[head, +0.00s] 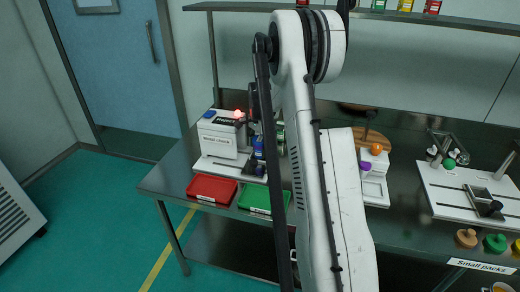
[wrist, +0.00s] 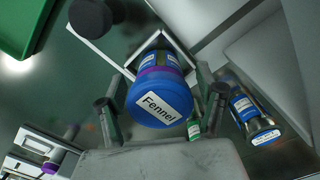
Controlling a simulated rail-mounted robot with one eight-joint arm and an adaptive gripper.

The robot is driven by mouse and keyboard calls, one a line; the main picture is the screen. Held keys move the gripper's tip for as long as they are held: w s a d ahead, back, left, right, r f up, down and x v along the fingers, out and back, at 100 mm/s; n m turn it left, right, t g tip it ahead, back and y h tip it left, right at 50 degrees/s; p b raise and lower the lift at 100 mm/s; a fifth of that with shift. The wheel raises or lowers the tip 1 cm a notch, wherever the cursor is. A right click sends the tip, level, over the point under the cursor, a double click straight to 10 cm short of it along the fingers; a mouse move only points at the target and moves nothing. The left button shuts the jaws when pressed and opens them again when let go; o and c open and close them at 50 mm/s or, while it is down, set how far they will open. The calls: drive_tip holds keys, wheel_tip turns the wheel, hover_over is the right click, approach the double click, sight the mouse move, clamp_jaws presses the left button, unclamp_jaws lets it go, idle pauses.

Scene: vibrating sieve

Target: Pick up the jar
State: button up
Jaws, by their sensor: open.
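A jar with a blue lid labelled "Fennel" and a purple band below it (wrist: 160,98) is in the middle of the wrist view, seen from above. It sits at a white-edged square fixture (wrist: 125,58). My gripper (wrist: 162,106) is open, with one finger on each side of the jar. I cannot tell whether either finger touches it. In the head view a blue item (head: 258,148) shows beside my arm, probably this jar. My arm hides most of the gripper there.
A shelf (head: 400,16) runs above.

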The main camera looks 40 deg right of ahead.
drive_tip(key=shift+f, duration=0.8)
drive_tip(key=c, duration=1.4)
